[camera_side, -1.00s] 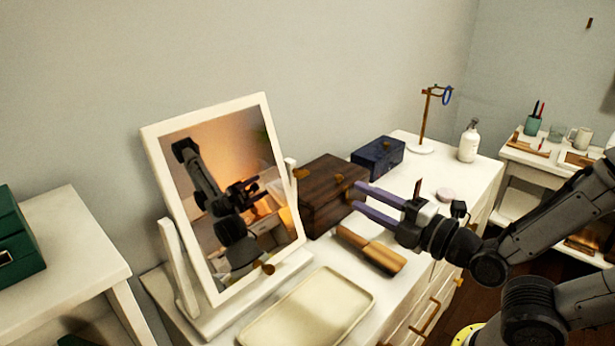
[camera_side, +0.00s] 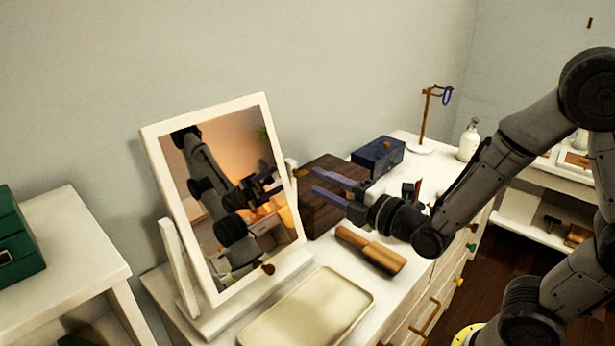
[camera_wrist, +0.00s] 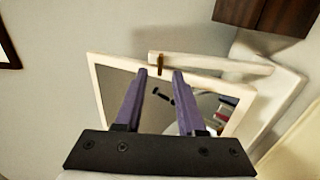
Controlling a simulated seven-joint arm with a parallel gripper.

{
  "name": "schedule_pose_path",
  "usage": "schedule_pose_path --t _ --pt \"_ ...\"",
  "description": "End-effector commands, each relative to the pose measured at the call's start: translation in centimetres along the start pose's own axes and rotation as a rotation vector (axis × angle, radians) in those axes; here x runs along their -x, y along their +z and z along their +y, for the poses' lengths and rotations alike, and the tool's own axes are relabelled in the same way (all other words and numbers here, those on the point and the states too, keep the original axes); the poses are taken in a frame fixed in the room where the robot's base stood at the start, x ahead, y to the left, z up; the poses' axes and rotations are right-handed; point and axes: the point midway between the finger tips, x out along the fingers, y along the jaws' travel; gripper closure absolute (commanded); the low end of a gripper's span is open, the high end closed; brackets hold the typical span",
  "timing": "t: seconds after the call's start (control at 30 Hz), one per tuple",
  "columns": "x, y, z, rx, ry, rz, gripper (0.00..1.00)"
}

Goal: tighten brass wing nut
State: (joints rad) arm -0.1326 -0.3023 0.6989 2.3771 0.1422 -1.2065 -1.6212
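My gripper (camera_side: 316,182) has two purple fingers, apart and empty, pointing left towards the right post of the white-framed mirror (camera_side: 152,160). In the wrist view, my gripper (camera_wrist: 160,74) shows its fingers on either side of a small brass piece (camera_wrist: 160,63), which looks like the wing nut, near the end of the white post (camera_wrist: 205,63). I cannot tell how far beyond the fingertips it lies. In the side view, a brass piece (camera_side: 301,173) shows at the post's top, just left of the fingers.
A dark wooden box (camera_side: 322,213) and a blue box (camera_side: 377,157) stand behind my gripper. A wood-handled brush (camera_side: 372,250) and a cream tray (camera_side: 310,310) lie on the white dresser below. A brass stand (camera_side: 425,120) and a white bottle (camera_side: 469,140) stand farther back.

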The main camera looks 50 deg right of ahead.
Motion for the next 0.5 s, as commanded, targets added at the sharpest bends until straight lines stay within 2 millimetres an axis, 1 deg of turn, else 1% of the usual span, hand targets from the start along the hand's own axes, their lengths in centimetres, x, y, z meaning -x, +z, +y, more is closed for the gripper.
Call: schedule_pose_path --t 0.03,0.2,0.33,0.5 --pt "-1.0 0.0 0.0 0.0 -0.001 -0.001 0.61" --pt "-3.2 0.0 0.0 0.0 -0.001 0.0 0.61" --pt "-4.2 0.0 0.0 0.0 0.0 0.0 0.61" --pt "-4.5 0.0 0.0 0.0 0.0 0.0 0.61"
